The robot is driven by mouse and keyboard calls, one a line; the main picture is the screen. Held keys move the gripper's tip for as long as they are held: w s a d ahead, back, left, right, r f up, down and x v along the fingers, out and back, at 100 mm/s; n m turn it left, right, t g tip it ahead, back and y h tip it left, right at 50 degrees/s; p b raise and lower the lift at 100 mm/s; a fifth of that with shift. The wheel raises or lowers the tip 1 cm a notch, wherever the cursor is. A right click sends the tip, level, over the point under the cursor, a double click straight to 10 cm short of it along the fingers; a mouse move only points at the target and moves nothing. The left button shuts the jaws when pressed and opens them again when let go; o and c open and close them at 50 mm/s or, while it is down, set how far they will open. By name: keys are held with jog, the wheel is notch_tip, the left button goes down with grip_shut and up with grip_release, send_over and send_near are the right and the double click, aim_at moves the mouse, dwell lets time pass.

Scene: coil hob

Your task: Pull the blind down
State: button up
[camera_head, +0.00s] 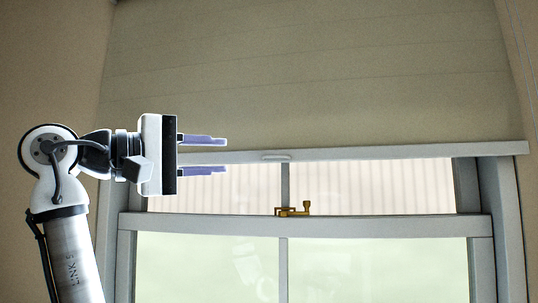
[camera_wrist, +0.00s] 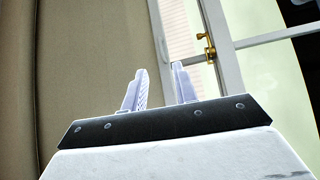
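The blind (camera_head: 320,80) is a beige sheet covering the upper part of the window, with a pale bottom bar (camera_head: 400,152) across the frame. A small light handle (camera_head: 276,156) sits on that bar near the middle. My gripper (camera_head: 224,155) is open and empty, to the left of the handle and apart from it in the head view. Its two bluish fingers point right, one above and one below the bar's height. In the wrist view, the blind (camera_wrist: 90,70) fills the left side and the open fingers (camera_wrist: 160,84) point up toward the window. The handle cannot be made out there.
The window frame (camera_head: 380,227) below the blind carries a brass latch (camera_head: 293,209), which also shows in the wrist view (camera_wrist: 209,48). Glass panes fill the lower part. Beige walls (camera_head: 45,80) flank the window.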

aim_at(273, 157)
jog(key=p+x, duration=0.2)
jog(key=x, duration=0.9)
jog(key=shift+w+d+f, duration=0.1)
grip_shut()
